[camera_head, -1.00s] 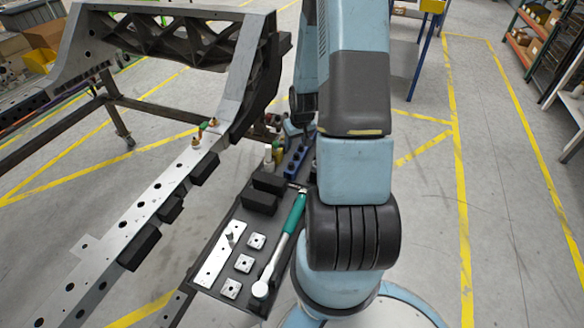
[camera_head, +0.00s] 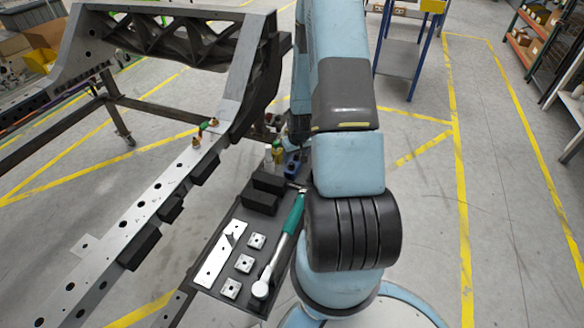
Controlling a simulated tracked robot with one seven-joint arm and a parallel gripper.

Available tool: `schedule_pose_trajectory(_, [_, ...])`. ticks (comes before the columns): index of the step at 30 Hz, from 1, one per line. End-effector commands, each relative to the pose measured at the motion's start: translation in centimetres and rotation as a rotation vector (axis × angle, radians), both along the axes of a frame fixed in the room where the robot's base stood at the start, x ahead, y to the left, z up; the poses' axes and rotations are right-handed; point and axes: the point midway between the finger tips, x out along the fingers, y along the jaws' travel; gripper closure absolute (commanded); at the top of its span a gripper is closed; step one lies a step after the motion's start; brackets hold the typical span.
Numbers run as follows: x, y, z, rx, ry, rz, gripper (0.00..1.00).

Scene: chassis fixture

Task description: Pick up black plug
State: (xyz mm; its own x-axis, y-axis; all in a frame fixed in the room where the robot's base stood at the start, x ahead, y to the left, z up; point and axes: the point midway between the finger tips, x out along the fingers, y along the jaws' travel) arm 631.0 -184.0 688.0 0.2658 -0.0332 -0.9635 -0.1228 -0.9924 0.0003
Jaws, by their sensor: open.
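No thing here can be singled out as the black plug. The blue block (camera_head: 291,168) at the tray's far end is mostly covered by my arm, and any small part in it is hidden. Larger black blocks show: two lie on the dark tray (camera_head: 215,300), one farther (camera_head: 268,182) and one nearer (camera_head: 260,201). Several more sit along the metal rail's side, such as one near its low end (camera_head: 139,249). My arm reaches forward past the tray's right side. Its far end is behind my own arm links, so the gripper's fingers are hidden.
The tray also holds a green-handled ratchet (camera_head: 292,216), a pale metal plate (camera_head: 218,255) and small square plates (camera_head: 244,263). Small bottles (camera_head: 275,152) stand at its far end. The long chassis rail (camera_head: 120,235) runs along the left. Floor on the right is clear.

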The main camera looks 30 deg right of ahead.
Motion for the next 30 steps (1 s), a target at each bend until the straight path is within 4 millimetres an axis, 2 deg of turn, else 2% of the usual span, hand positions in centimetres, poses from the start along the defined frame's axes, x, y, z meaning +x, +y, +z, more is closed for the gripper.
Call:
schedule_pose_trajectory(12, [1.2, 0.2, -4.2, 0.001, 0.003, 0.0, 0.46])
schedule_pose_trajectory(23, [1.4, 0.1, -4.8, 0.0, 0.001, 0.0, 0.46])
schedule_pose_trajectory(30, [1.4, 0.1, -4.8, 0.0, 0.001, 0.0, 0.66])
